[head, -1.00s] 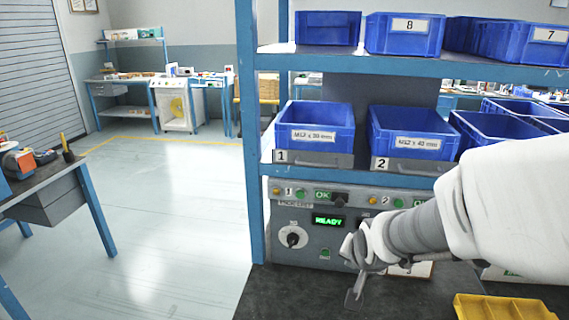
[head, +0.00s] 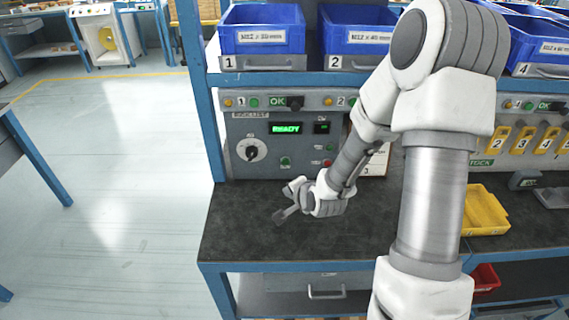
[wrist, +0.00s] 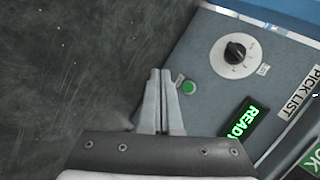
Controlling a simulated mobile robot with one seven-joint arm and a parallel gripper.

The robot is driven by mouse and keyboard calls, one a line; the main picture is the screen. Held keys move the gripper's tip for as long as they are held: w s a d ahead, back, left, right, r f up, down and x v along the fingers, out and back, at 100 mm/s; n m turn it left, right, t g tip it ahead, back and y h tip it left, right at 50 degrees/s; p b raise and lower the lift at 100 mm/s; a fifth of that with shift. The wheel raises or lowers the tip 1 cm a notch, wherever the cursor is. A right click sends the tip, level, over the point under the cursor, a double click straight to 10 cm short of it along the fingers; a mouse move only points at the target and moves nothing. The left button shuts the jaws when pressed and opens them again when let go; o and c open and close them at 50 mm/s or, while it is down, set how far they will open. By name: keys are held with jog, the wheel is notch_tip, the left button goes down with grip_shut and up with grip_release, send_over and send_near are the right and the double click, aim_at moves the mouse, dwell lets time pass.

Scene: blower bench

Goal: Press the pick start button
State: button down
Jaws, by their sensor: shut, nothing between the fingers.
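The grey pick-list panel (head: 237,118) stands at the back of the dark bench, with a lit green READY display (head: 286,129). A small round green button (head: 285,161) sits below the display; its label is too small to read. The green button also shows in the wrist view (wrist: 189,87), just right of the fingertips. My gripper (head: 281,216) is shut and empty, over the bench in front of the panel and below the green button. In the wrist view the two fingers (wrist: 160,78) lie together, pointing toward the panel's lower edge, apparently apart from the button.
A black rotary knob (head: 251,150) is left of the green button, and a red button (head: 328,162) is right of it. Blue bins (head: 262,40) stand on the shelf above. A yellow tray (head: 484,212) lies on the bench at right. The bench's front left is clear.

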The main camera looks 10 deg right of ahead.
aim_at(285, 162)
jog(key=shift+w, duration=0.1)
dwell(0.3)
jog(key=shift+w+d+p, duration=0.1)
jog(key=shift+w+d, duration=0.2)
jog(key=shift+w, duration=1.1)
jog(key=shift+w+d+p, duration=0.1)
jog(key=shift+w+d, duration=0.15)
jog(key=shift+w, duration=1.2)
jog(key=shift+w+d+p, duration=0.1)
jog(key=shift+w+d, duration=0.2)
jog(key=shift+w, duration=1.1)
jog(key=shift+w, duration=0.15)
jog(key=shift+w+d, duration=0.1)
jog(key=shift+w, duration=0.15)
jog(key=shift+w, duration=0.4)
jog(key=shift+s, duration=0.8)
